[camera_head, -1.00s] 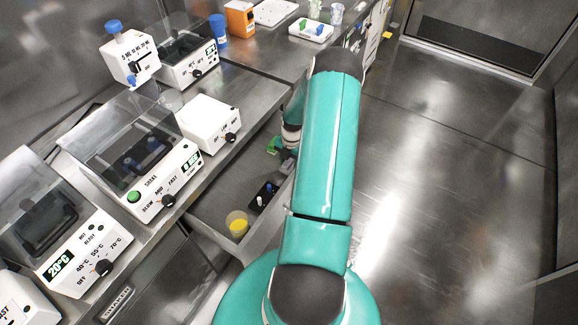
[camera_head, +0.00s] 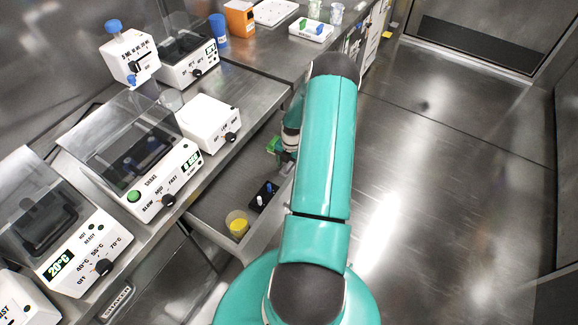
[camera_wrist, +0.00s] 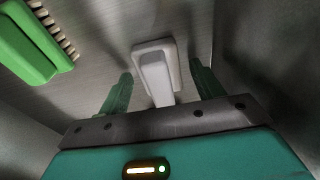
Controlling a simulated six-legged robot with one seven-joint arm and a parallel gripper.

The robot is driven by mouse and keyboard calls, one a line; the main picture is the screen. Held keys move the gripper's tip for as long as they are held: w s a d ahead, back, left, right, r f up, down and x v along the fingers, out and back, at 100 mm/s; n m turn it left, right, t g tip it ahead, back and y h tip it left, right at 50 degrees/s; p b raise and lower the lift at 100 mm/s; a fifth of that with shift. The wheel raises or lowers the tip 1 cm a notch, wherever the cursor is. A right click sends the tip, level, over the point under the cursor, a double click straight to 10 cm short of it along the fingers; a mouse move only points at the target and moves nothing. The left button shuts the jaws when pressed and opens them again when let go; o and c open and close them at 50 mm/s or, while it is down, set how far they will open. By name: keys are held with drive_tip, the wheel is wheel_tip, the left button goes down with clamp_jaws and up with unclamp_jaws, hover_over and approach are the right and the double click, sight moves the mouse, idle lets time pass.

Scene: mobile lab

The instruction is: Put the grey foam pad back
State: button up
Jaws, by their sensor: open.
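In the wrist view my gripper (camera_wrist: 160,85) is open, its two dark green fingers apart above the metal floor of the open drawer. A pale grey block (camera_wrist: 155,68) with rounded edges and a narrower raised part lies between and just beyond the fingers. It may be the grey foam pad, but I cannot tell for sure. There is a gap on each side of it, and the jaws are not closed on it. In the head view my arm hides the block and the gripper's fingertips.
A green thing with a toothed pale edge (camera_wrist: 30,45) lies left of the fingers. The open drawer (camera_head: 212,200) also holds a yellow-filled cup (camera_head: 238,226) and a black rack (camera_head: 264,194). A shaker (camera_head: 135,165) stands on the bench; the floor at right is clear.

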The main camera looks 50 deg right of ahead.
wheel_tip(320, 180, up, 12)
drive_tip(key=d, duration=0.1)
drive_tip(key=shift+d, duration=0.2)
drive_tip(key=w+a+r+m+t+h, duration=0.1)
drive_tip(key=w+a+r+m+h, duration=0.2)
drive_tip(key=a+r, duration=0.85)
drive_tip(key=w+a+r+m, duration=0.45)
drive_tip(key=a+r, duration=0.35)
drive_tip(key=r, duration=0.6)
drive_tip(key=s+a+r+m+t, duration=0.1)
drive_tip(key=s+a+r+m, duration=0.2)
drive_tip(key=a, duration=0.4)
drive_tip(key=s+a+r+m+t+y, duration=0.1)
drive_tip(key=s+a+r+m+t, duration=0.1)
drive_tip(key=s+a+r+m, duration=0.2)
drive_tip(key=s+a+r+m+t, duration=0.1)
drive_tip(key=s+a+r+m, duration=0.3)
drive_tip(key=s+a, duration=0.4)
drive_tip(key=a+r, duration=0.1)
drive_tip(key=a, duration=0.3)
drive_tip(key=shift+a+r+t+y, duration=0.25)
drive_tip(key=shift+r+t+y, duration=0.05)
drive_tip(key=shift+r+t, duration=0.1)
drive_tip(key=shift+m, duration=0.25)
